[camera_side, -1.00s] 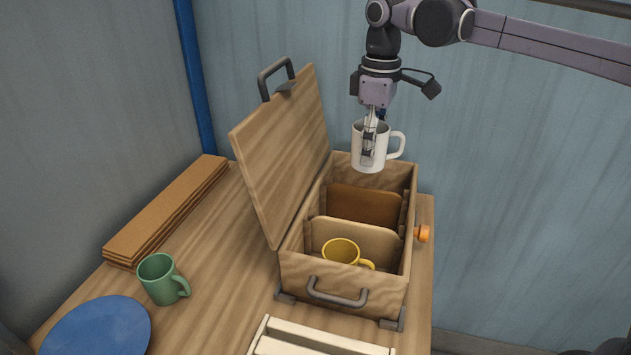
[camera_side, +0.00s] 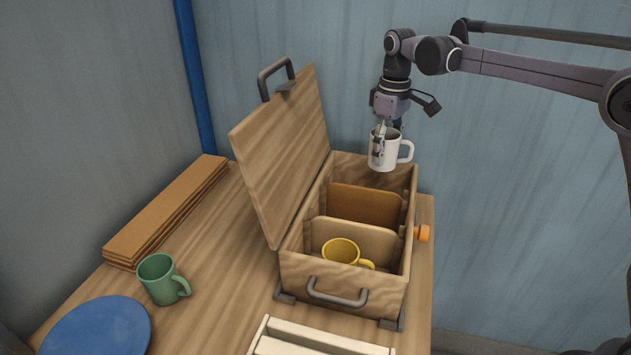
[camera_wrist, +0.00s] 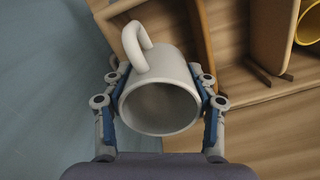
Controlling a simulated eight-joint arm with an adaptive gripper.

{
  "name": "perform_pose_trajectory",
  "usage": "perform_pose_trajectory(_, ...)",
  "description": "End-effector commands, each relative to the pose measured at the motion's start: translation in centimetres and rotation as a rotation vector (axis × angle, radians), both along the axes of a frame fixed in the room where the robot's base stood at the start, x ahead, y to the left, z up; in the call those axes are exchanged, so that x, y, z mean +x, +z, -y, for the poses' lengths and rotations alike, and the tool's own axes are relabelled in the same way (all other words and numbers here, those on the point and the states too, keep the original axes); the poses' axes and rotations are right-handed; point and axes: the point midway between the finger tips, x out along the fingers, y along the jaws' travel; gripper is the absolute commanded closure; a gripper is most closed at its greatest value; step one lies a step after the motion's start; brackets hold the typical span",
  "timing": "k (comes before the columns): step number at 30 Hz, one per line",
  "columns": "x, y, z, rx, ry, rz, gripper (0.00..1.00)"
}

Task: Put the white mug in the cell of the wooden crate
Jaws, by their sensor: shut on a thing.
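The white mug (camera_side: 386,153) hangs above the back end of the wooden crate (camera_side: 296,271), apart from it in the side view. My gripper (camera_side: 379,143) is shut on the mug. In the wrist view, the fingers (camera_wrist: 160,108) press on both sides of the mug (camera_wrist: 160,72), its opening faces the camera and its handle points up. The crate's lid stands open at left. Dividers split the crate into cells. A yellow mug (camera_side: 341,250) sits in the front cell; the middle and back cells look empty, though their floors are partly hidden.
The raised lid (camera_side: 275,150) stands left of the crate opening. A green mug (camera_side: 160,279), a blue plate (camera_side: 98,328) and stacked boards (camera_side: 168,212) are on the table at left. A pale slatted rack (camera_side: 300,343) lies in front. An orange knob (camera_side: 422,233) sticks out at right.

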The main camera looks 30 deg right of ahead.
Motion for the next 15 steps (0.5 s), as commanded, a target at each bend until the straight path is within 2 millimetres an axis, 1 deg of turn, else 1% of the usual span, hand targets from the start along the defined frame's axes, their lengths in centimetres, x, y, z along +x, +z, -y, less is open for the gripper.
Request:
perform_pose_trajectory(1, 0.5, -0.6, -1.0, 0.000, 0.003, 0.000, 0.84)
perform_pose_trajectory(3, 1.0, -1.3, -1.9, 0.000, 0.003, 0.000, 0.84)
perform_pose_trajectory(6, 1.5, -1.9, -2.9, 0.000, 0.001, 0.000, 0.84)
perform_pose_trajectory(11, 1.8, -2.6, -3.5, 0.000, 0.000, 0.000, 0.84)
perform_pose_trajectory(15, 1.8, -4.3, -3.5, 0.000, -0.001, 0.000, 0.84)
